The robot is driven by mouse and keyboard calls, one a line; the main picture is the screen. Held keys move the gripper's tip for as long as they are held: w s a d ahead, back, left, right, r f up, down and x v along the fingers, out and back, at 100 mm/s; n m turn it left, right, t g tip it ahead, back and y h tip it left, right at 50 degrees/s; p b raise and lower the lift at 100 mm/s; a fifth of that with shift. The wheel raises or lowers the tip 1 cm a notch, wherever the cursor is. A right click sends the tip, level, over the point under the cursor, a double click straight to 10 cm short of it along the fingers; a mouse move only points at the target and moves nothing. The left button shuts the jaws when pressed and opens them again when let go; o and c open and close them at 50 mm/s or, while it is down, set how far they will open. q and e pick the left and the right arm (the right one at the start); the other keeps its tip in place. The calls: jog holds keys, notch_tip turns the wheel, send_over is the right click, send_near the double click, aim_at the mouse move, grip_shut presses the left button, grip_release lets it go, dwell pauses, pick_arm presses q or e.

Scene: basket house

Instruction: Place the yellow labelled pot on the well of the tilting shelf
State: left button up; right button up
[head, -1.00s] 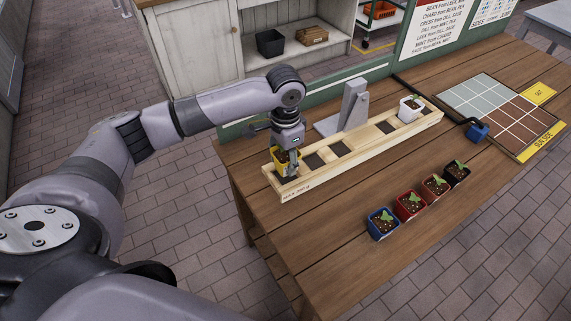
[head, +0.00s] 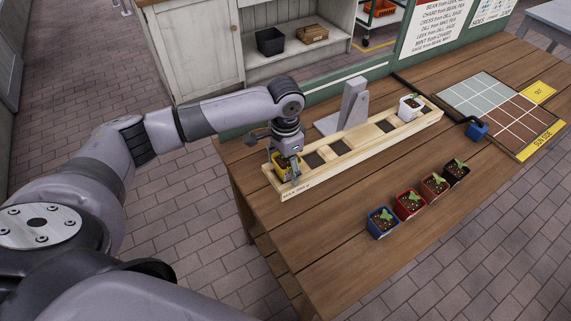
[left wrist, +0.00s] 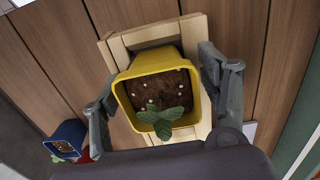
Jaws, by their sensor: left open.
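The yellow pot (head: 281,169), with dark soil and a green seedling, stands at the left end of the long wooden tilting shelf (head: 345,158), apparently in its end well. It also shows in the left wrist view (left wrist: 151,87), where its label cannot be seen. My left gripper (head: 286,172) is directly over the pot, its two fingers on either side of it. In the left wrist view the fingers are spread wide and look apart from the pot walls. My right gripper is not in view.
A white pot (head: 410,108) with a seedling stands near the shelf's right end; several dark wells between are empty. A grey bracket (head: 352,105) rises behind the shelf. A blue pot (head: 382,226) and several others stand in a row in front. A gridded board (head: 497,112) lies at right.

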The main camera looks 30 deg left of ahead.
pick_arm(q)
notch_tip(320, 180, up, 12)
jog(key=shift+r+b, duration=0.1)
jog(key=shift+b, duration=0.75)
